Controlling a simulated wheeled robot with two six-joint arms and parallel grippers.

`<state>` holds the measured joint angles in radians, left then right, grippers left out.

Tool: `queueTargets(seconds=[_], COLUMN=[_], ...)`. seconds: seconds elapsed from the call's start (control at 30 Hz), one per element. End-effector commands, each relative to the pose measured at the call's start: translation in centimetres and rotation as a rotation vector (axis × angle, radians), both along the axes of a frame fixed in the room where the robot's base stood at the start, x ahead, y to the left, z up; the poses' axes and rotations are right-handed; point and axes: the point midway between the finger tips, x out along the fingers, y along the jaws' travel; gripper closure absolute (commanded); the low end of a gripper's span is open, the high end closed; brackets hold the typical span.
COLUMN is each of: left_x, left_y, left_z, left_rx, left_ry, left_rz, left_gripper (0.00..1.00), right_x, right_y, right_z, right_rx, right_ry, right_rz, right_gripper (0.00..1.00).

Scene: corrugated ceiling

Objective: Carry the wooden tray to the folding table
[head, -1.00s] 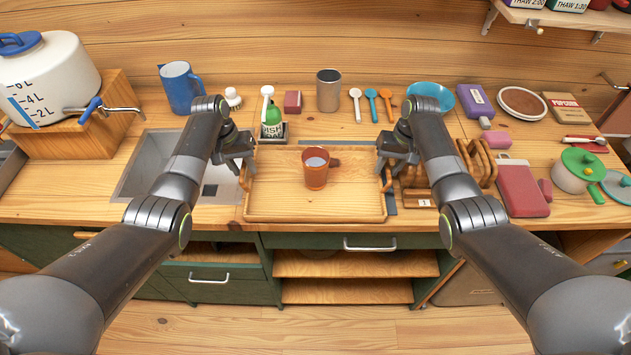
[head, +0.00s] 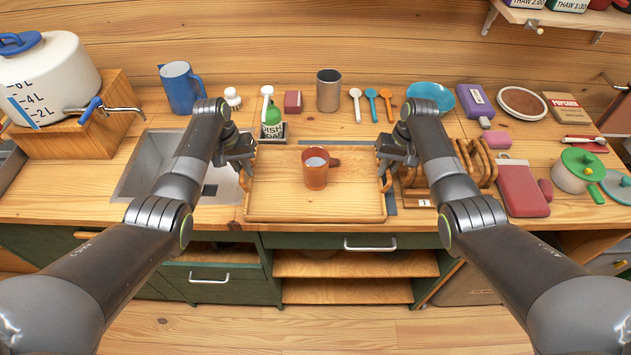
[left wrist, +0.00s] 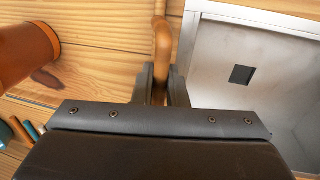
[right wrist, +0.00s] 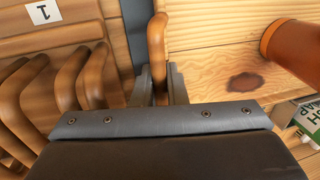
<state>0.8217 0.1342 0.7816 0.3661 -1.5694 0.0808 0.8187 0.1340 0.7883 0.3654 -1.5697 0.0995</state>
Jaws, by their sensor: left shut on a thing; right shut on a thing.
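The wooden tray (head: 280,206) is at the front of the counter in the head view, with a brown mug (head: 316,172) standing upright on it. The mug holds a pale liquid. My left gripper (head: 246,176) is shut on the tray's left handle, and the handle shows between the fingers in the left wrist view (left wrist: 162,50). My right gripper (head: 384,176) is shut on the tray's right handle, seen between the fingers in the right wrist view (right wrist: 157,45). The tray looks level. Whether it touches the counter I cannot tell. No folding table is in view.
A sink (head: 150,158) lies left of the tray. Open floor (head: 345,322) shows in front.

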Motion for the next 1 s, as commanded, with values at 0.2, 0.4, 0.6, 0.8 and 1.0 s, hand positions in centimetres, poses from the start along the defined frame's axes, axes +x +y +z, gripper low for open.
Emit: queueTargets(seconds=[0.2,0.4,0.6,0.8,1.0], left_x=[0.1,0.1,0.1,0.1,0.1], left_y=[0.0,0.0,0.0,0.0,0.0], left_z=[0.3,1.1,2.7,4.3,5.2], left_rx=[0.000,0.000,0.000,0.000,0.000], left_ry=[-0.002,-0.003,-0.002,-0.002,-0.002], left_rz=[-0.001,0.000,-0.001,-0.001,-0.001], left_gripper=[1.00,1.00,1.00,1.00,1.00], right_x=[0.1,0.1,0.1,0.1,0.1], right_y=[0.0,0.0,0.0,0.0,0.0], right_z=[0.3,1.1,2.7,4.3,5.2], right_rx=[0.000,0.000,0.000,0.000,0.000], right_ry=[-0.003,-0.003,-0.002,-0.002,-0.002], right_rz=[0.000,0.000,0.001,0.001,0.001], right_gripper=[1.00,1.00,1.00,1.00,1.00])
